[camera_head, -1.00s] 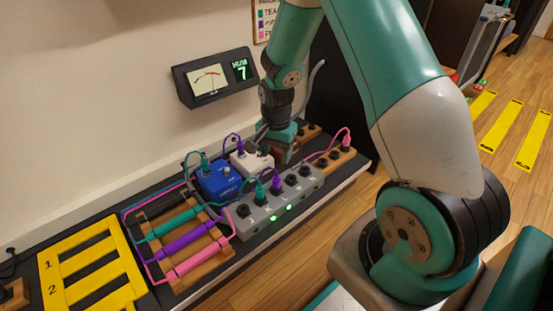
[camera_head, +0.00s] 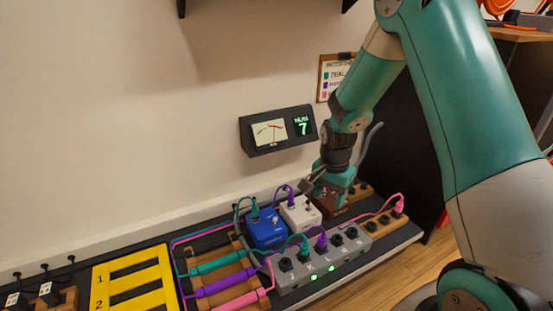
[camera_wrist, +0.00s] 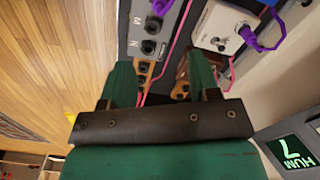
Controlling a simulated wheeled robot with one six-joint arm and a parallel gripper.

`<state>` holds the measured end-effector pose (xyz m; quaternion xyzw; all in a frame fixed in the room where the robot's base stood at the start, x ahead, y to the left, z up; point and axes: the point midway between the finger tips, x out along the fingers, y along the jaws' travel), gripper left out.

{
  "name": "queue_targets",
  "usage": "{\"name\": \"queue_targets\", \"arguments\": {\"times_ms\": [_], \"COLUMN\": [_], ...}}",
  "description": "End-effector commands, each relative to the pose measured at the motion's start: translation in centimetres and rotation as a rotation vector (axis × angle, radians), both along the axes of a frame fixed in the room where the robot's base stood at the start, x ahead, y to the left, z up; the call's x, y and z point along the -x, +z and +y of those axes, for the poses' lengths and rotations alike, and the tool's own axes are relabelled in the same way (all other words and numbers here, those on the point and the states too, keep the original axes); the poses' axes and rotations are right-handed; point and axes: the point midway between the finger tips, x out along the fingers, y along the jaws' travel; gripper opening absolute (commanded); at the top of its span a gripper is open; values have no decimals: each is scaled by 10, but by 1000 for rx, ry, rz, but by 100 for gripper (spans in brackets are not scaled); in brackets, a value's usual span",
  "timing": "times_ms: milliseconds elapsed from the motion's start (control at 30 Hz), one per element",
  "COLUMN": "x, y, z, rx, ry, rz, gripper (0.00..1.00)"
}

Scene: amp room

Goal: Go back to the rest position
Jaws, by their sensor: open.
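My gripper (camera_head: 332,188) hangs low over the back right of the bench, just above a brown box (camera_head: 340,208). In the wrist view its two green fingers (camera_wrist: 163,78) are spread apart, and nothing is held between them. The brown box is partly hidden by the gripper, and I cannot tell whether they touch. The white pedal (camera_head: 300,213) with a purple plug stands left of the gripper, and the blue pedal (camera_head: 267,230) with a teal plug is further left.
A grey socket strip (camera_head: 318,262) with teal and purple plugs lies in front. A wooden socket block (camera_head: 385,220) holds a pink plug (camera_head: 398,206). A cable rack (camera_head: 225,270) and yellow numbered frame (camera_head: 132,280) are left. A meter (camera_head: 277,130) reading 7 hangs on the wall.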

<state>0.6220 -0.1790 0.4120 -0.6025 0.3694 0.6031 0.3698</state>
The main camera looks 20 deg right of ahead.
Motion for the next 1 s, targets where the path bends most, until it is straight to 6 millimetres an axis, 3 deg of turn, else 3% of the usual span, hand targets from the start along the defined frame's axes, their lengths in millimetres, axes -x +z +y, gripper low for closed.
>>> {"name": "queue_targets", "arguments": {"times_ms": [167, 267, 367, 500, 600, 800, 1000], "x": [0, 2, 12, 50, 87, 159, 224], "y": [5, 32, 81, 165, 212, 273, 312], "z": [3, 21, 56, 121, 159, 204, 225], "rx": [-3, -23, -63, -136, -180, -236, -267], "ry": [15, 99, 281, 657, 922, 1348, 1701], "rz": [-4, -21, -55, -119, -166, -245, -318], "gripper": [56, 56, 56, 56, 56, 56, 56]}}
